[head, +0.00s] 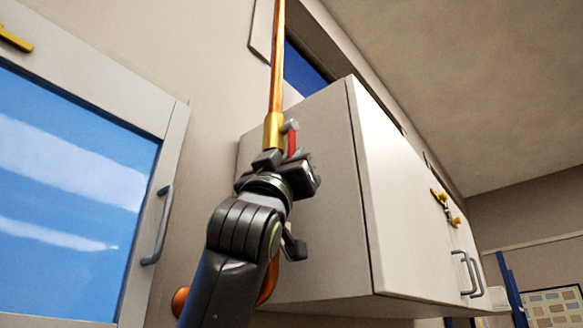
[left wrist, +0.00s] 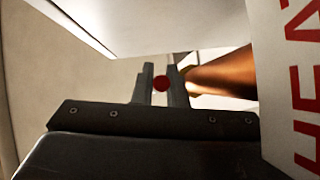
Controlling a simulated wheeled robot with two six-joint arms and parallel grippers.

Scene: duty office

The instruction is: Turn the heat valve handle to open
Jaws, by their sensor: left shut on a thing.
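The heat valve (head: 273,132) is a brass body on an upright copper pipe (head: 278,60), with a grey stem knob on its right side. Its red handle (head: 292,142) hangs from the knob, roughly along the pipe. My left gripper (head: 284,162) is just below the valve and shut on the handle's lower part. In the left wrist view the handle's round red end (left wrist: 161,83) sits between the two fingers, beside the copper pipe (left wrist: 225,75). The gripper hides the handle's lower end in the head view. My right gripper is not in view.
A white wall cabinet (head: 305,215) stands close to the right of the pipe and gripper. A blue-paned window (head: 65,190) with a grey handle (head: 158,228) is at left. A white sign with red letters (left wrist: 303,100) is close at right in the wrist view.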

